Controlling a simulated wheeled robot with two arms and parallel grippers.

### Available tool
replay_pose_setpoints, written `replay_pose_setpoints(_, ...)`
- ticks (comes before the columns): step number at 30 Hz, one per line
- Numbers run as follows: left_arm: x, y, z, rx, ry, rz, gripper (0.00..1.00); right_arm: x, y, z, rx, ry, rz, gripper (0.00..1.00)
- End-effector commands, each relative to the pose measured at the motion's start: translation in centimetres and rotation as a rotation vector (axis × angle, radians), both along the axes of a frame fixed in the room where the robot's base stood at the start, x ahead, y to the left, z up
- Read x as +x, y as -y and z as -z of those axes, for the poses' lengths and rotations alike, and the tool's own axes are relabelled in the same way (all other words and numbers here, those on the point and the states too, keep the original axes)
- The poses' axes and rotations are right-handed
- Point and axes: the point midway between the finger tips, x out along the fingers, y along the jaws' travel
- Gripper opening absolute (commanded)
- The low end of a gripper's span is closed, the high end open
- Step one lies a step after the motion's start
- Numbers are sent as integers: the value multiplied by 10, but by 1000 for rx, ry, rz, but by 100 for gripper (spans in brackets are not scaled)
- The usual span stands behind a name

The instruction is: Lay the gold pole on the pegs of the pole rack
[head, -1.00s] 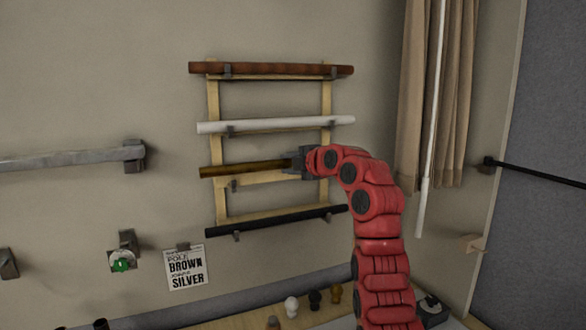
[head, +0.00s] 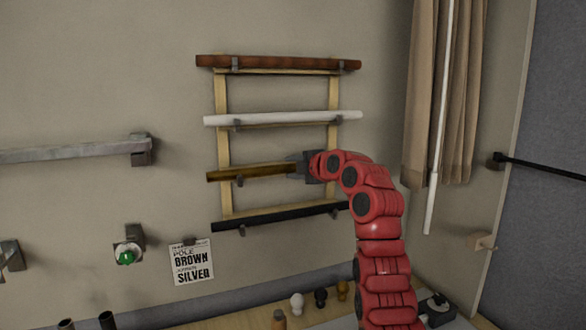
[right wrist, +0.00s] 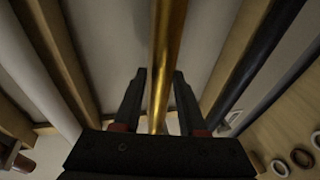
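The gold pole (head: 255,171) lies nearly level across the wooden pole rack (head: 222,145), between the white and black poles. Its left part appears to rest on or just above a grey peg (head: 240,181); exact contact is unclear. My right gripper (head: 298,167) is at the pole's right portion and hides its right end and the peg there. In the right wrist view, the gold pole (right wrist: 168,45) runs between the fingertips (right wrist: 161,76), which look closed against its sides. My left gripper is not in view.
The rack also holds a brown pole (head: 280,63), a white pole (head: 285,118) and a black pole (head: 275,216). A sign (head: 191,262) reads brown and silver. A silver pole (head: 70,152) sits in a bracket at left. Curtains (head: 440,90) hang right; several finials stand below.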

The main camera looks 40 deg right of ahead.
Motion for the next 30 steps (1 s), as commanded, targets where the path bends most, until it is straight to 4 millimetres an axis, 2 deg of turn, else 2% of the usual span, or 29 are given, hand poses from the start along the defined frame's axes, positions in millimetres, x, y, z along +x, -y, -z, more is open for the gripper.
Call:
replay_pose_setpoints(1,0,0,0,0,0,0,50,0,0,-1,-1,2,0,49)
replay_pose_setpoints(4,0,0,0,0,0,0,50,0,0,-1,0,1,0,67)
replay_pose_setpoints(13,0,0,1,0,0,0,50,-1,0,0,0,0,0,68)
replay_pose_setpoints(17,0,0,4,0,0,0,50,-8,0,-1,-1,2,1,68)
replay_pose_setpoints(20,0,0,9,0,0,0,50,-22,0,-4,-1,4,2,68)
replay_pose_setpoints(23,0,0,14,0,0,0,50,-44,-1,-10,-3,5,3,68)
replay_pose_setpoints(30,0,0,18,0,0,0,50,-107,-3,-27,-4,5,4,68)
